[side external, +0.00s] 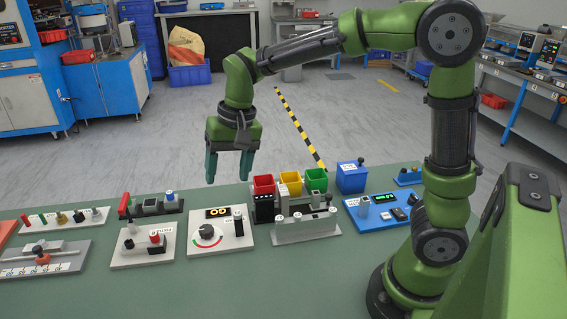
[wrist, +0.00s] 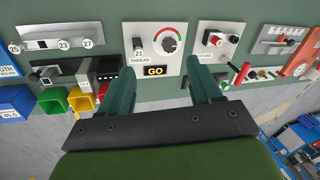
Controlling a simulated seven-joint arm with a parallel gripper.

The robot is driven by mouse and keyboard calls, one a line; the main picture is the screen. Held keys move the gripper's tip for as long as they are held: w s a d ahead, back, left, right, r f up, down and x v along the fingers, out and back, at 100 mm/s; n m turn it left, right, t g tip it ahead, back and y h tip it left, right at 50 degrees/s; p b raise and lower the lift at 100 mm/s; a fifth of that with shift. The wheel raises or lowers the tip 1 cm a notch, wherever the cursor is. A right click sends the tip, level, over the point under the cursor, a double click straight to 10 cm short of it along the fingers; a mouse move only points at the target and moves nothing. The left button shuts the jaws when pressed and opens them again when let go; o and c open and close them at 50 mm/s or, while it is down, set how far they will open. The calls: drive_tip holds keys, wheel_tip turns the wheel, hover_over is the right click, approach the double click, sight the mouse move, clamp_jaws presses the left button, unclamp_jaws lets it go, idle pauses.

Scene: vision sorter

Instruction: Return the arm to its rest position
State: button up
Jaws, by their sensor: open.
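My gripper (side external: 229,168) hangs from the green arm with its two teal fingers pointing down. It is held above and behind the far edge of the green table (side external: 240,290). The fingers are apart with nothing between them. In the wrist view my gripper (wrist: 170,85) also shows open and empty, with the dial panel (wrist: 166,45) beyond the fingertips. In the side view the same dial panel (side external: 218,240) lies on the table, apart from the fingers.
Red (side external: 263,184), yellow (side external: 290,183) and green (side external: 316,179) bins stand right of my gripper. A blue box (side external: 352,177) and a blue device panel (side external: 385,209) are farther right. Several switch panels, including one with knobs (side external: 143,245), lie left. Open floor lies behind the table.

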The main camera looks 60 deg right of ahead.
drive_tip(key=s+d+r+n+t, duration=0.1)
drive_tip(key=s+r+t, duration=0.1)
drive_tip(key=s, duration=0.5)
drive_tip(key=s+d+r+n+t, duration=0.1)
drive_tip(key=s+d+r+t, duration=0.1)
drive_tip(key=s, duration=0.6)
drive_tip(key=shift+s+d+t, duration=0.15)
drive_tip(key=shift+d+t, duration=0.15)
drive_tip(key=shift+t, duration=0.3)
